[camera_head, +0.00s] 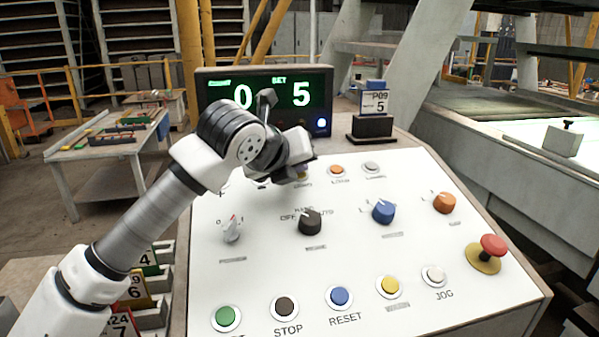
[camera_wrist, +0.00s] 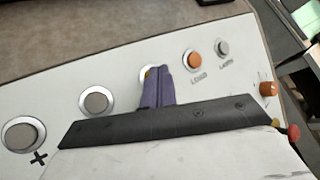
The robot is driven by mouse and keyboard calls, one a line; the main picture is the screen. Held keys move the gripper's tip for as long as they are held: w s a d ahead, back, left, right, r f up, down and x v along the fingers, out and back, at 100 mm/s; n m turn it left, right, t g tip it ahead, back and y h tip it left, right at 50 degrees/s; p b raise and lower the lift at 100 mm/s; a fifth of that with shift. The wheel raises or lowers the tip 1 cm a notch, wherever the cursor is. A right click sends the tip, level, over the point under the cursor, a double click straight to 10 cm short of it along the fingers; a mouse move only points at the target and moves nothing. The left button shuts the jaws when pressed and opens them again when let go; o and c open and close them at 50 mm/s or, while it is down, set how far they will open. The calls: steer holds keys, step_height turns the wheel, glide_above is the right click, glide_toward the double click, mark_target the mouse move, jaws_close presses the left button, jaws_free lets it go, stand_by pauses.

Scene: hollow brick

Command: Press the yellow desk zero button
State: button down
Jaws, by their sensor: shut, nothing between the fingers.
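A sloped white control desk (camera_head: 270,265) fills the middle of the head view. In its upper row, a yellow button (camera_head: 304,171) shows just beside my gripper (camera_head: 296,177), mostly hidden by it. In the wrist view only a sliver of yellow (camera_wrist: 147,73) and part of a white ring show behind my purple fingers (camera_wrist: 157,88). The fingers are shut with nothing between them, right over that button. I cannot tell whether they touch it. A second yellow button (camera_head: 389,286) sits in the lower row, its label unreadable.
A display (camera_head: 272,94) reads 0 and SET 5, with a blue light (camera_head: 321,123) lit. An orange button (camera_head: 337,170) and a grey one (camera_head: 371,167) stand right of my gripper. Knobs, lower buttons and a red mushroom button (camera_head: 493,246) stand nearer.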

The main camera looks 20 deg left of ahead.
mark_target(299, 189)
steer(key=shift+s+d+r, duration=0.1)
steer(key=shift+s+r, duration=0.05)
steer(key=shift+r, duration=0.6)
steer(key=r, duration=0.1)
steer(key=r+p, duration=0.1)
steer(key=r, duration=0.1)
steer(key=s+r, duration=0.1)
steer(key=shift+d+r+p, duration=0.4)
steer(key=shift+s, duration=0.1)
stand_by(0.4)
